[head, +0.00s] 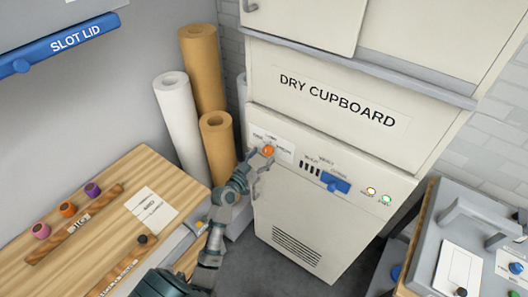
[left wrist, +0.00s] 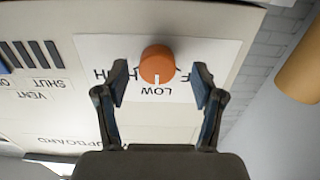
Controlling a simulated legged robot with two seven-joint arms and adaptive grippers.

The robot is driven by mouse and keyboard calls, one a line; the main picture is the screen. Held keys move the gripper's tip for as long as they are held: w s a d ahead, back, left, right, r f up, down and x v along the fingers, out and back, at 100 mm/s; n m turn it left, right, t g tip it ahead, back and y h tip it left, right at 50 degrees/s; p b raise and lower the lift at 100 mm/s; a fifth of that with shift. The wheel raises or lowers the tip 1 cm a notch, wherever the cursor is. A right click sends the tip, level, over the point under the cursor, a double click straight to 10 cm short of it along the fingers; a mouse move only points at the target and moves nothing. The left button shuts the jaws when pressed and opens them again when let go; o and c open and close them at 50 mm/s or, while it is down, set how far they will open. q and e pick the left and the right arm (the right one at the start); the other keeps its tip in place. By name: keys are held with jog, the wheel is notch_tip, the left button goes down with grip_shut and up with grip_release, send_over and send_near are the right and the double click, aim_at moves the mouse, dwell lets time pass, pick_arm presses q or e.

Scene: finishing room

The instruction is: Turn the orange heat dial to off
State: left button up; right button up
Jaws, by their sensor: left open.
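The orange heat dial (head: 268,151) is on the front panel of the dry cupboard (head: 340,98), at its left end. In the left wrist view the dial (left wrist: 158,65) sits on a white label plate (left wrist: 105,47). Its pale mark faces down in the picture, at the word LOW. Other words left and right of the dial are partly hidden by my fingers. My left gripper (head: 260,165) is open at the panel. In the left wrist view its fingers (left wrist: 160,84) stand on either side of the dial, with gaps. My right gripper is out of view.
A blue vent slider (head: 336,184) and two small lamps (head: 371,191) are on the same panel. Paper rolls (head: 218,140) stand left of the cupboard. A wooden bench (head: 105,215) with coloured knobs is at left; a grey machine (head: 465,245) is at right.

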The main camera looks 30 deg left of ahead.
pick_arm(q)
jog(key=shift+w+d+r, duration=0.1)
jog(key=shift+w+d, duration=0.25)
jog(key=shift+w, duration=0.3)
jog(key=shift+w+d, duration=0.35)
jog(key=shift+w, duration=0.25)
jog(key=shift+a, duration=0.8)
jog(key=c, duration=0.7)
jog(key=shift+s, duration=0.1)
jog(key=c, duration=0.4)
jog(key=shift+d, duration=0.35)
jog(key=shift+c, duration=0.2)
jog(key=shift+d, duration=0.1)
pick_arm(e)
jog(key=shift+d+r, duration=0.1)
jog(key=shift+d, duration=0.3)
pick_arm(q)
jog(key=shift+a, duration=0.3)
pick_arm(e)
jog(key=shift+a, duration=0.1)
